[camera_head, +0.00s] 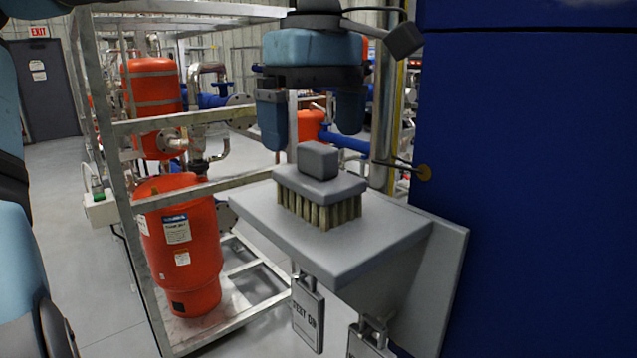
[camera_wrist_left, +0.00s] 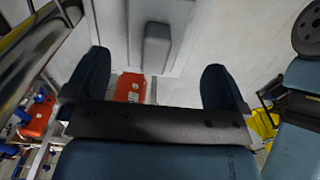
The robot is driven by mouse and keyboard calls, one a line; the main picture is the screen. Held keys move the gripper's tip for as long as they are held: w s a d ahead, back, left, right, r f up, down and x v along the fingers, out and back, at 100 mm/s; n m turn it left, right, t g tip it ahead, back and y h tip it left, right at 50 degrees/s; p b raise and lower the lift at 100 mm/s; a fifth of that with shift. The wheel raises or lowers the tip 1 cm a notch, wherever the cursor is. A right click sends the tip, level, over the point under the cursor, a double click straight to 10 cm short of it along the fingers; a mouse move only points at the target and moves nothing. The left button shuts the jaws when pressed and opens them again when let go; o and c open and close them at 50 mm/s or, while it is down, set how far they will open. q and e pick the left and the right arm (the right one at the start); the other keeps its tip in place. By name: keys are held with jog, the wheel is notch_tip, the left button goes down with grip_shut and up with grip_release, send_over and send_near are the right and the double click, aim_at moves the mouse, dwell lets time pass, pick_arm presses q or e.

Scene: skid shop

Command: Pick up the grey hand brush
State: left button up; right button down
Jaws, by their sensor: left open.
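The grey hand brush (camera_head: 322,190) stands bristles down on a small grey shelf (camera_head: 300,238) in the head view. It has a block-shaped grey handle on top and pale bristles below. My left gripper (camera_head: 311,135) is open above the brush, pointing down, with one blue finger to each side of it. The fingers look higher than most of the brush and do not appear to touch it. In the left wrist view the brush's handle (camera_wrist_left: 157,45) shows between and beyond the two fingertips (camera_wrist_left: 155,80). My right gripper is not in view.
A large blue panel (camera_head: 530,180) stands right beside the shelf. Padlocks with tags (camera_head: 308,312) hang under the shelf edge. A metal frame (camera_head: 125,210) with red tanks (camera_head: 182,245) stands to the left. Floor is open at the far left.

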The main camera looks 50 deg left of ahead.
aim_at(317, 145)
pick_arm(q)
jog(key=f, duration=0.2)
jog(key=f+p, duration=0.1)
jog(key=f, duration=0.2)
jog(key=shift+w+a+f, duration=0.1)
jog(key=shift+w+f, duration=0.2)
jog(key=shift+s, duration=0.1)
jog(key=shift+c, duration=0.2)
jog(key=c, duration=1)
